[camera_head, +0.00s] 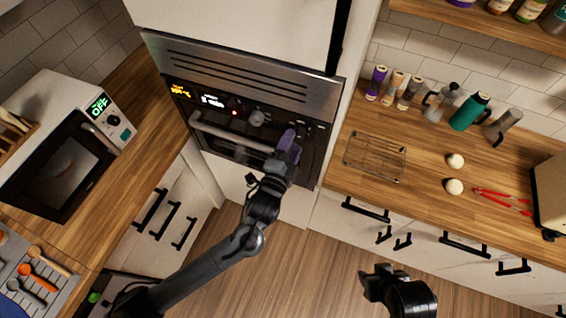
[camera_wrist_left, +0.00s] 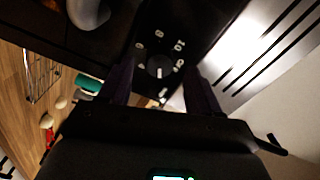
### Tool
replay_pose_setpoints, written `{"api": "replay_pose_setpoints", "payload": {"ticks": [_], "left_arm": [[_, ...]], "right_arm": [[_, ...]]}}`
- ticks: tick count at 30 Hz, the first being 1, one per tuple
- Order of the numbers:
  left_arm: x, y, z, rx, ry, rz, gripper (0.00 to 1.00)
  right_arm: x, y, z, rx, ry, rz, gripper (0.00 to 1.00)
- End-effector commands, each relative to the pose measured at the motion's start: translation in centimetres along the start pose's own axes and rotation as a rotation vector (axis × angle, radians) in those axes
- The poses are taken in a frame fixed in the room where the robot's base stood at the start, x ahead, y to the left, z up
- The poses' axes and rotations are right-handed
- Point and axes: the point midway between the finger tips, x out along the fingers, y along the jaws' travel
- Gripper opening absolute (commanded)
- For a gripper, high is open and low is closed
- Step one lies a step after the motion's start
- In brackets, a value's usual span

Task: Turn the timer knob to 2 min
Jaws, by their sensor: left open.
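The timer knob (camera_wrist_left: 158,67) is a small dark round dial ringed with white numerals on the black oven panel. In the left wrist view it shows beyond and between the two dark fingers of my left gripper (camera_wrist_left: 162,88), which are open. I cannot tell whether they touch the knob. Its white mark is visible, but the exact setting is hard to read. In the head view my left gripper (camera_head: 288,145) is at the right part of the oven front and hides the knob. My right gripper (camera_head: 370,285) is low in the head view, away from the oven; its jaw state is unclear.
A silver knob (camera_head: 257,117) sits left of my left gripper on the oven (camera_head: 310,160), above the oven handle (camera_head: 225,132). A wire rack (camera_head: 375,157) and two white eggs (camera_head: 455,173) are on the right counter. A microwave (camera_head: 65,150) stands at left.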

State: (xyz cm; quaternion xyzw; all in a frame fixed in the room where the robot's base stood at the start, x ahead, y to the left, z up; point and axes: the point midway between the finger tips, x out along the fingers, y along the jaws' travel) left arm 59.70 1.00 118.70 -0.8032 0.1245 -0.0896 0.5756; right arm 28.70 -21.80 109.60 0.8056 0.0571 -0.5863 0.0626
Motion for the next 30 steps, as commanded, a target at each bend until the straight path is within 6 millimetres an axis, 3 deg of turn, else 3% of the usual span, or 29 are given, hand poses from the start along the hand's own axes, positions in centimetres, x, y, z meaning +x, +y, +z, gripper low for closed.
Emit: {"api": "replay_pose_setpoints", "payload": {"ticks": [6, 12, 18, 30], "left_arm": [[-4.0, 0.3, 0.1, 0.000, 0.000, 0.003, 0.63], [-6.5, 0.2, 0.0, 0.000, 0.000, 0.002, 0.63], [-7.6, 0.0, 0.0, 0.000, -0.001, 0.000, 0.63], [-7.7, 0.0, 0.0, 0.000, -0.001, 0.000, 0.63]], "right_arm": [[0.7, -0.1, 0.2, 0.004, 0.000, -0.003, 0.43], [0.9, -0.1, 0.3, 0.004, 0.000, -0.003, 0.43], [1.0, -0.1, 0.3, 0.004, 0.000, -0.003, 0.43], [1.0, 0.1, 0.4, -0.004, -0.001, 0.004, 0.43]]}}
